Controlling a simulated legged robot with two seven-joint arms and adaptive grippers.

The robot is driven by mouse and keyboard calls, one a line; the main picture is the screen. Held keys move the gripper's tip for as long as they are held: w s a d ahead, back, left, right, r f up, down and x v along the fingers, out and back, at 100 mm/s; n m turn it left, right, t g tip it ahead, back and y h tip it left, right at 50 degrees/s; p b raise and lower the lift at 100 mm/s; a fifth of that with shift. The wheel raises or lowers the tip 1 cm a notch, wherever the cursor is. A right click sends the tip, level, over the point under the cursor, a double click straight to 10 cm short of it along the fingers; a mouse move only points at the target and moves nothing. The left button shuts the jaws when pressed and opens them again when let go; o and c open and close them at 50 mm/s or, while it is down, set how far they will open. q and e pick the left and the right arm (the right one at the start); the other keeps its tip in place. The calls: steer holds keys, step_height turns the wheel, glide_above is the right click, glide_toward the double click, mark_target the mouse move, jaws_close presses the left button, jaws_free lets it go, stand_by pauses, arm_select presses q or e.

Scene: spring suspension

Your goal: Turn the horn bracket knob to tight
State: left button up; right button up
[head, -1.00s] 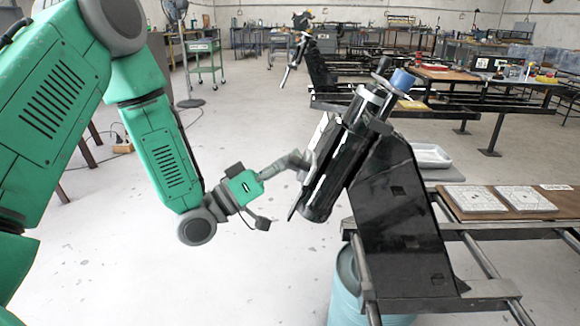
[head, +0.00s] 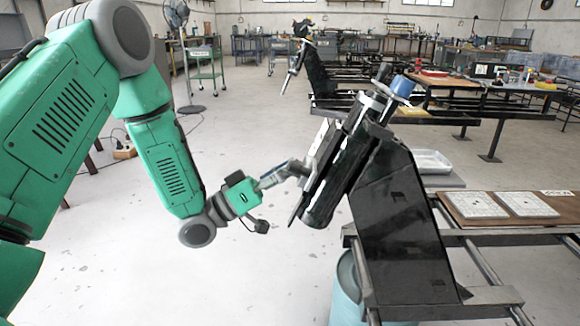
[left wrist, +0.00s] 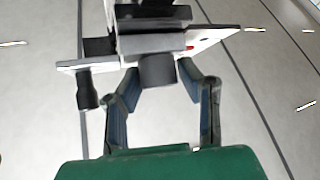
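A dark cylindrical knob (left wrist: 157,70) on a black and light-coloured bracket (left wrist: 214,38) is in the left wrist view, at the top middle. My left gripper (left wrist: 158,72) has its two fingers on either side of this knob, with narrow gaps showing. In the head view, my left gripper (head: 296,170) reaches the left side of the black suspension assembly (head: 337,165), and its fingertips partly hide what is there. I cannot read the knob's setting. My right gripper is in neither view.
The assembly leans on a large black stand (head: 405,235) on a metal frame. A second black knob (left wrist: 87,90) hangs left of the gripper in the wrist view. A blue barrel (head: 346,290) stands below. White plates (head: 470,205) lie on the right-hand bench.

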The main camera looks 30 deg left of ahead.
arm_select(q)
steer(key=shift+o, duration=0.8)
steer(key=shift+a+f, duration=0.1)
steer(key=shift+a, duration=0.1)
steer(key=v, duration=1.2)
